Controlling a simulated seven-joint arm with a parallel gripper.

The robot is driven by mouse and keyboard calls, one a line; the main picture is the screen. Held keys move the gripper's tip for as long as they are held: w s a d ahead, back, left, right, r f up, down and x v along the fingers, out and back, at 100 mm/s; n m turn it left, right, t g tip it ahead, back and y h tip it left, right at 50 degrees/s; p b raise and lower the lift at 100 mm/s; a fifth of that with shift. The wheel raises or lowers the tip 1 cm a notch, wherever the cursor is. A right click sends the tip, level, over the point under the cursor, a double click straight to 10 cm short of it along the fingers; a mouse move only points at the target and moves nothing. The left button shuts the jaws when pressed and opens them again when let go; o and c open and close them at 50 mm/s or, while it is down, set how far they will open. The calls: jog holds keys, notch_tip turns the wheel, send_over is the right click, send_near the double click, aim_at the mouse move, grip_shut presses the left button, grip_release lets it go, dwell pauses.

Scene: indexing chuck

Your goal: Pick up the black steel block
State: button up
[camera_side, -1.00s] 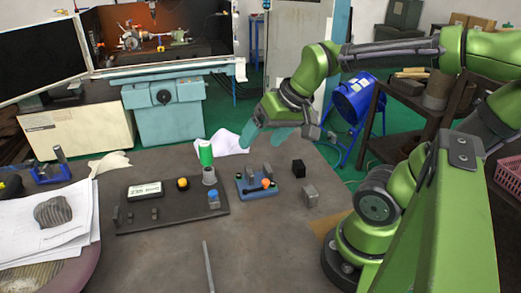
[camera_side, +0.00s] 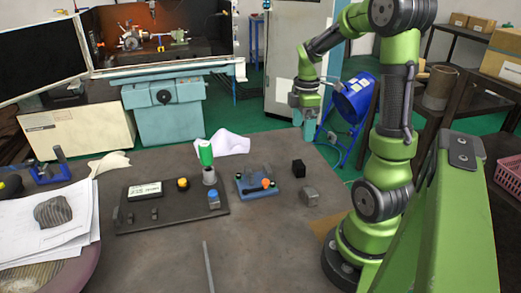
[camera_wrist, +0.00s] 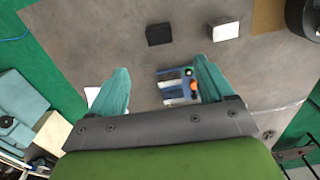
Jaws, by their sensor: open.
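The black steel block (camera_side: 298,168) stands on the grey table, right of the blue fixture (camera_side: 256,184) and behind a lighter grey metal block (camera_side: 310,196). In the wrist view the black block (camera_wrist: 158,34) lies beyond my fingertips, near the top middle. My gripper (camera_side: 308,126) hangs above and behind the black block in the side view, near the table's far right edge. In the wrist view its two teal fingers (camera_wrist: 161,65) are spread apart with nothing between them but a view of the table and fixture. It touches no block.
The light block (camera_wrist: 224,30) is beside the black one in the wrist view. A dark plate (camera_side: 172,206) with buttons and a green-topped bottle (camera_side: 206,160) stand left of the fixture. A white cloth (camera_side: 232,143) lies behind.

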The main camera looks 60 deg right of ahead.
aim_at(299, 164)
notch_tip(299, 164, down, 15)
jog(key=shift+d+r, duration=0.1)
jog(key=shift+r, duration=0.05)
dwell(0.4)
jog(key=shift+c, duration=0.3)
